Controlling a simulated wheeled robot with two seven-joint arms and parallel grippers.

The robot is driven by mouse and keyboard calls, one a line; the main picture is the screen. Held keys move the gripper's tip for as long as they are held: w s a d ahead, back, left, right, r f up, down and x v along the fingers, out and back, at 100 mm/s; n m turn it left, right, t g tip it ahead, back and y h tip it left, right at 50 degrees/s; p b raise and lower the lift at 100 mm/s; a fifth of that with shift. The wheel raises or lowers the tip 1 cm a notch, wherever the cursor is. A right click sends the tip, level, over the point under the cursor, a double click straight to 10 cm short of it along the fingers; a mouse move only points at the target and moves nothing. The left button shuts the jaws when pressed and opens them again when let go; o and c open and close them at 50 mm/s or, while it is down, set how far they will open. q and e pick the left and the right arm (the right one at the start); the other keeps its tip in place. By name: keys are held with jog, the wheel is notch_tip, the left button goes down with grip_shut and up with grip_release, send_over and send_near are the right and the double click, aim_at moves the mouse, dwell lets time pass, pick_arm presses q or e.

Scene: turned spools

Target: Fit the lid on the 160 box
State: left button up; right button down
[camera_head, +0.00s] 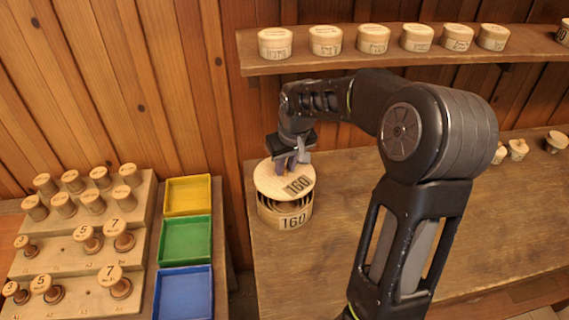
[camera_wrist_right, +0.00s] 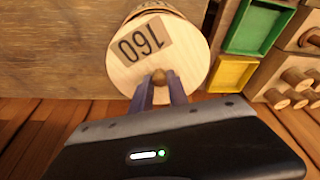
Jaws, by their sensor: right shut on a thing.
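The round pale wooden lid (camera_head: 272,183), marked 160, is in my right gripper (camera_head: 291,168), just above the round 160 box (camera_head: 293,221) on the table. The lid is tilted, and the open box with its ringed inside shows below its front edge. In the right wrist view my right gripper (camera_wrist_right: 160,84) is shut on the small knob of the lid (camera_wrist_right: 195,62). The box shows only in part behind the lid there. Whether the lid touches the box rim I cannot tell. My left gripper is not in view.
The wooden table (camera_head: 340,235) is clear right of the box. A shelf (camera_head: 350,55) above holds several round boxes. At left stand a stepped rack (camera_head: 70,235) of spools and yellow (camera_head: 188,195), green (camera_head: 185,240) and blue (camera_head: 184,293) trays. Small turned pieces (camera_head: 518,149) lie at far right.

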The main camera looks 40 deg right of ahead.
aim_at(287, 172)
jog(key=shift+f+b, duration=1.85)
jog(key=shift+f, duration=0.65)
jog(key=shift+s+f, duration=0.1)
jog(key=shift+f, duration=0.1)
jog(key=c, duration=0.8)
grip_release()
jog(key=shift+r, duration=0.15)
jog(key=shift+r+p, duration=0.4)
jog(key=shift+r, duration=0.25)
jog(key=shift+r, duration=0.15)
